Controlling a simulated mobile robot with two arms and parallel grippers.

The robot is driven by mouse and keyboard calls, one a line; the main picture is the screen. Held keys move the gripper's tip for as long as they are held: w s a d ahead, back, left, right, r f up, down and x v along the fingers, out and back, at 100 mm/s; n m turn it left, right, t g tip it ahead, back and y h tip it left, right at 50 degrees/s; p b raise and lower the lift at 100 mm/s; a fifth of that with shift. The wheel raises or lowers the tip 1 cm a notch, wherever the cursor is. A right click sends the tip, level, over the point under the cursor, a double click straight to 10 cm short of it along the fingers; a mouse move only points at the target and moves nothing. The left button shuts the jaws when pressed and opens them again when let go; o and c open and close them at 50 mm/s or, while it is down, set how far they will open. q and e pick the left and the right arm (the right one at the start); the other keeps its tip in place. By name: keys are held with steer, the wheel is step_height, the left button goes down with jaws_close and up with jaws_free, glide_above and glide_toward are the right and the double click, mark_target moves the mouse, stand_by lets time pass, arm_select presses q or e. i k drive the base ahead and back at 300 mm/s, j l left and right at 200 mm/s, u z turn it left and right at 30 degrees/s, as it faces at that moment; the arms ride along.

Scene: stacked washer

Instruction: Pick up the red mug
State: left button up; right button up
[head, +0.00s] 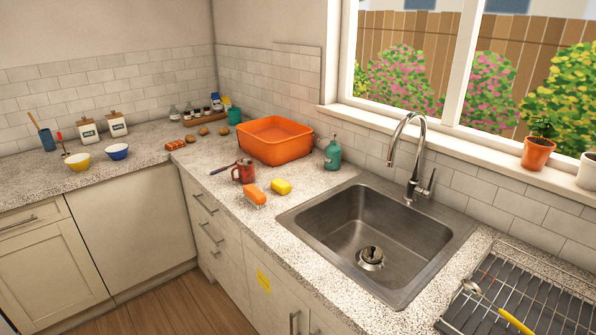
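The red mug (244,171) stands upright on the speckled counter (222,180), left of the sink and just in front of the orange basin (275,141). Neither of my grippers shows in the head view.
The sink (375,235) with its tall faucet (408,150) is to the right. A dish rack (520,295) is at the lower right. Bowls (118,151) and canisters (88,131) stand on the left counter.

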mark_target(245, 168)
steer(key=i+j+z, duration=0.2)
steer(key=z, duration=0.2)
steer(key=i+j+z, duration=0.15)
steer(key=j+z, duration=0.25)
steer(key=i+j+z, duration=0.1)
steer(key=j+z, duration=0.3)
